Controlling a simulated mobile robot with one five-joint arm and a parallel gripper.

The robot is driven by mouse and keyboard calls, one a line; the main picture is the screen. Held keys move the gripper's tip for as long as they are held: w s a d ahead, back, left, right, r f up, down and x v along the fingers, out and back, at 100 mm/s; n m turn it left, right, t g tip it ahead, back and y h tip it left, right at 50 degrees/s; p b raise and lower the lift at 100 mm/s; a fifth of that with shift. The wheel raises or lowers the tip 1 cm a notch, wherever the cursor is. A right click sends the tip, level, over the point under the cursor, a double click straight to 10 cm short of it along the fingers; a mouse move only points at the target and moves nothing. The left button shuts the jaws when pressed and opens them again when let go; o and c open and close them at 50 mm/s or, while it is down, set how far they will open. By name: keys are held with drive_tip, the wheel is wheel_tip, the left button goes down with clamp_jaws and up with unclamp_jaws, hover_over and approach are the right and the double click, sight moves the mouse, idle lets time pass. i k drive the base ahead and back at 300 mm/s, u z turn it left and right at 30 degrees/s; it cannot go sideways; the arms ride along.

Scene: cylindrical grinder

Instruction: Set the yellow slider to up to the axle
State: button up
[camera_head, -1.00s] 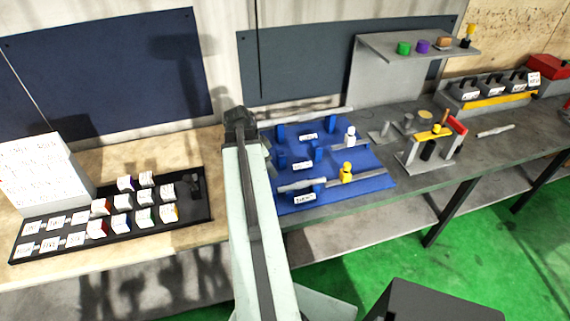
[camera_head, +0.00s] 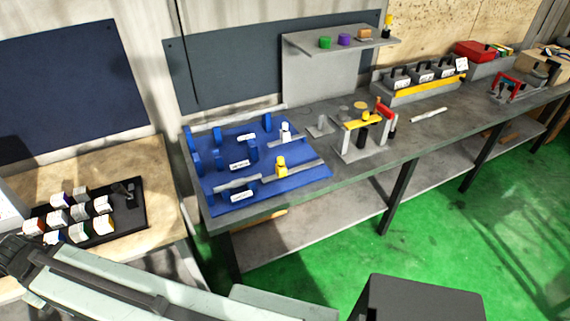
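A blue board (camera_head: 300,178) lies on the grey bench left of centre. It carries blue brackets and grey rods. A yellow figure-shaped piece (camera_head: 281,167) sits by the front rod (camera_head: 237,183), probably the yellow slider. A white piece (camera_head: 286,132) of similar shape stands farther back by another rod. A yellow bar (camera_head: 361,121) also shows on a small grey fixture to the right. I cannot tell which part is the axle. My arm crosses the lower left, with a dark joint at the left edge. My gripper is not visible.
A black tray (camera_head: 128,222) with several labelled blocks lies on the wooden table at left. A grey shelf (camera_head: 300,40) holds coloured pieces. A grey rack (camera_head: 385,97) and a red box (camera_head: 474,50) stand farther right. Green floor (camera_head: 430,215) is open before the bench.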

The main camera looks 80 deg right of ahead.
sight(280, 169)
drive_tip(key=z, duration=3.75)
drive_tip(key=k, duration=1.1)
drive_tip(key=u, duration=0.9)
drive_tip(key=i, duration=1)
